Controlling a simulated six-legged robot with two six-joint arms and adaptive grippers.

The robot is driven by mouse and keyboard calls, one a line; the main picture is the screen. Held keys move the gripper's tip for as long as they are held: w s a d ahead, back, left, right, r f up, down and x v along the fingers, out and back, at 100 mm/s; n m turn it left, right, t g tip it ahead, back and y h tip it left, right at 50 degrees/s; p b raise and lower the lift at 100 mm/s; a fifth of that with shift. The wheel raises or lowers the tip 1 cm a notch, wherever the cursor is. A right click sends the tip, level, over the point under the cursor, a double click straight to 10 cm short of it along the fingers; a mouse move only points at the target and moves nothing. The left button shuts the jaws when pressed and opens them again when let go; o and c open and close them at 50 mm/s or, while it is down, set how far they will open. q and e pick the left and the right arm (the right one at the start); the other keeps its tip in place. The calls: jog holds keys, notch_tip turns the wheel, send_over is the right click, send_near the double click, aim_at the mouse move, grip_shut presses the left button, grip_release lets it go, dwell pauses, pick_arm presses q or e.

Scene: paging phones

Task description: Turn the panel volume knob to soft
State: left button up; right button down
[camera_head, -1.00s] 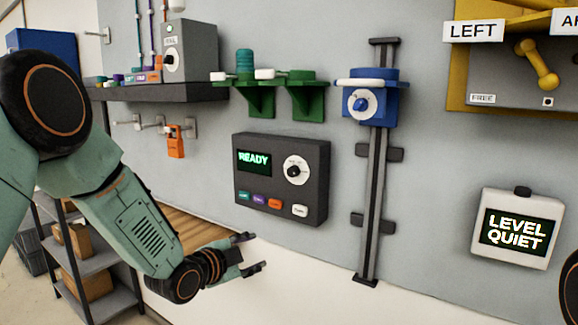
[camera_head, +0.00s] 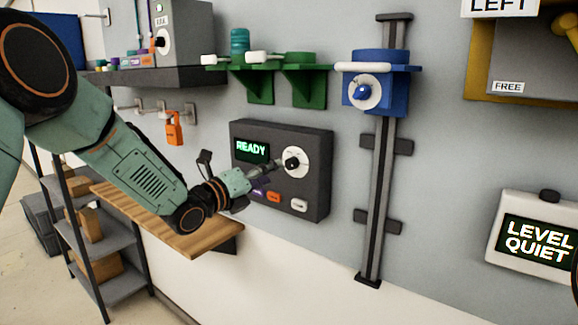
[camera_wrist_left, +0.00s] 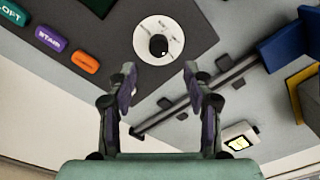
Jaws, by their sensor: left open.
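The dark control panel (camera_head: 310,198) hangs on the wall with a green "READY" screen (camera_head: 251,151). Its black knob (camera_head: 292,163) sits on a white dial, and the knob also shows in the left wrist view (camera_wrist_left: 158,45). My left gripper (camera_head: 265,171) is at the panel front, close to the dial's left side in the head view. In the left wrist view its two fingers (camera_wrist_left: 159,82) are spread apart and empty, with the knob beyond their tips, roughly centred between them. Contact is not visible. The dial's markings are too small to read. My right gripper is out of view.
Coloured buttons (camera_head: 274,196) line the panel's lower edge, partly behind my gripper. A blue bracket (camera_head: 400,90) on a dark rail stands to the right. A white "LEVEL QUIET" display (camera_head: 540,237) is farther right. A wooden shelf (camera_head: 160,222) lies below my left arm.

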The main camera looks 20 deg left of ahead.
aim_at(289, 165)
pick_arm(q)
jog(key=shift+m, duration=0.3)
jog(key=p+x, duration=0.1)
jog(key=x, duration=0.5)
jog(key=shift+w+p, duration=0.3)
jog(key=shift+p, duration=0.05)
jog(key=shift+w+d, duration=0.1)
jog(key=shift+w, duration=0.1)
jog(key=shift+a+r, duration=0.1)
jog(key=shift+a, duration=0.2)
jog(key=shift+w+d, duration=0.3)
jog(key=shift+d, duration=0.1)
jog(key=c, duration=0.3)
jog(key=shift+s+a, duration=0.2)
jog(key=shift+a, duration=0.05)
jog(key=c, duration=0.5)
grip_shut()
